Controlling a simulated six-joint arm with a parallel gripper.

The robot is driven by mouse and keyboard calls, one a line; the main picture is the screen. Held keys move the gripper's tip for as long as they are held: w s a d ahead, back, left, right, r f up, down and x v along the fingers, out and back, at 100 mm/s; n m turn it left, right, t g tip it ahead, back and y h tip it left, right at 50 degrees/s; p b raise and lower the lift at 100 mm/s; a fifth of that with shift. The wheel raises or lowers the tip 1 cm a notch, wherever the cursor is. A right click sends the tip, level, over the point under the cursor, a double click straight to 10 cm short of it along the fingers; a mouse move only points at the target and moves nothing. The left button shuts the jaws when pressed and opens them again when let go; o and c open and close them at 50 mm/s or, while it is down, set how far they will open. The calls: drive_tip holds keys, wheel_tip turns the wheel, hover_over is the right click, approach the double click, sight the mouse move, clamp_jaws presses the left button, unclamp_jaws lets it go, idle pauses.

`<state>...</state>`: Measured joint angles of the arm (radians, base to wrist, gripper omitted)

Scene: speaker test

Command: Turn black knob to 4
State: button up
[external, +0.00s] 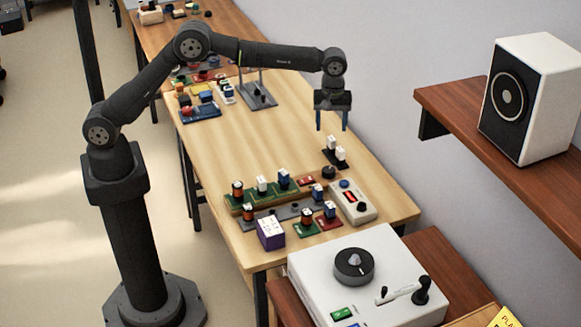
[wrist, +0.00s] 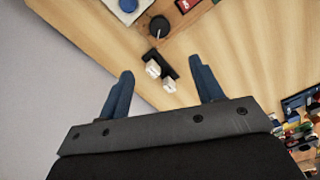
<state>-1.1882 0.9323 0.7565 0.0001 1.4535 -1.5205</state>
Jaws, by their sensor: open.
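A small round black knob (external: 329,172) stands on the wooden table near the wall. It also shows in the wrist view (wrist: 159,26), with a thin light line on it; no numbers are readable there. A larger dark dial (external: 353,265) with a grey pointer sits on the white box in front; its markings are too small to read. My gripper (external: 332,124) is open and empty, pointing down above the table, behind and above the small knob. Its two blue fingers (wrist: 162,68) are spread apart in the wrist view and touch nothing.
A black strip with two white blocks (external: 341,155) lies just behind the small knob. A grey box with a blue button (external: 352,207) and boards with several components (external: 264,197) lie in front. A shelf (external: 458,120) with a speaker (external: 540,105) is at right. Mid-table is clear.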

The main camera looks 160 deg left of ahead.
sight(329, 168)
wheel_tip(329, 168, down, 17)
drive_tip(key=shift+r, duration=0.1)
idle(0.3)
drive_tip(key=c, duration=1)
